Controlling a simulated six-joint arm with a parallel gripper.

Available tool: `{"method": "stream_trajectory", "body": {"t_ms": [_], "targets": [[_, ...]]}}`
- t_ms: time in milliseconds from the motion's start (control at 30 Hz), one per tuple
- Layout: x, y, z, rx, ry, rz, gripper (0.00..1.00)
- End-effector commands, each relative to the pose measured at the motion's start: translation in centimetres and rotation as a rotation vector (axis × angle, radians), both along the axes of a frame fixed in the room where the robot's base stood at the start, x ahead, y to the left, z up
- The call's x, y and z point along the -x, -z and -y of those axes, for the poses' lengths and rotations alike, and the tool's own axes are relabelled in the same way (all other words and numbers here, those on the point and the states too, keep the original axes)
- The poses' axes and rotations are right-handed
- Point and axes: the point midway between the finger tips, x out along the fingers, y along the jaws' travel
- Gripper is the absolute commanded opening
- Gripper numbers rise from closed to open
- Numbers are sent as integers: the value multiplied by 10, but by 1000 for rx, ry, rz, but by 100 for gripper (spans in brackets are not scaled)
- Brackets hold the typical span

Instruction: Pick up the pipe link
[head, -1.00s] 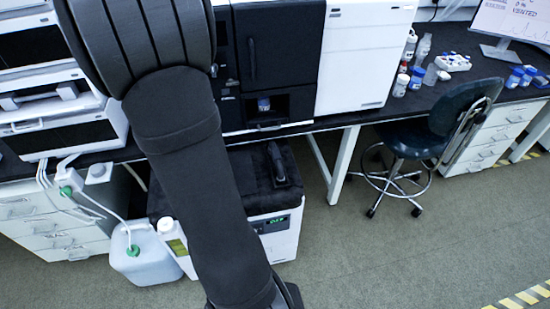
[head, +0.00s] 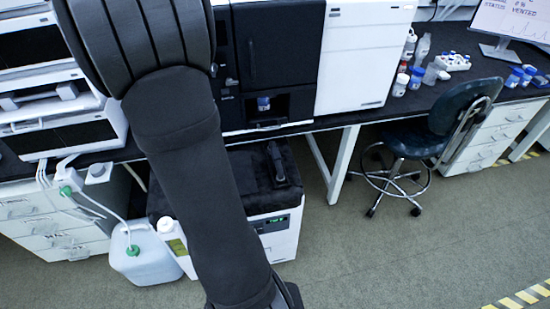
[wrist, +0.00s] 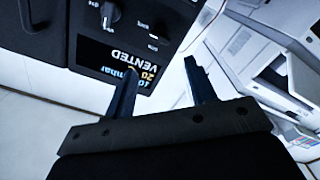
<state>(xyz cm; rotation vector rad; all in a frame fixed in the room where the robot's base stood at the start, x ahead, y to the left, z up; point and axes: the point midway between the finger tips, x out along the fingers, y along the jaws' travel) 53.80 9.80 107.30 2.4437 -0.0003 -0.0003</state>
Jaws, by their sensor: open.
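I cannot make out a pipe link for certain in either view. A dark elongated piece (head: 277,163) lies on the black top of a white unit under the bench in the head view; I cannot tell what it is. My gripper (wrist: 161,64) is open and empty in the wrist view, its two dark fingers apart. It faces a black instrument panel (wrist: 130,35) with a knob and a lit display reading VENTED upside down. In the head view my arm hides part of the bench and floor, and the gripper is out of frame.
The white floor unit (head: 283,236) stands below the bench, with a translucent jug (head: 143,262) and tubing to its left. A dark chair (head: 432,135) stands to the right. The floor between unit and chair is clear.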

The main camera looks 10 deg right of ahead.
Motion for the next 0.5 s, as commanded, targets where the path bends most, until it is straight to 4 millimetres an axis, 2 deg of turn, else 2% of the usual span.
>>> {"method": "stream_trajectory", "body": {"t_ms": [267,367,500], "targets": [[-7,6,3,-11,-1,-33,51],[-23,19,10,-40,-1,-114,51],[-51,49,28,-103,8,-293,51]]}}
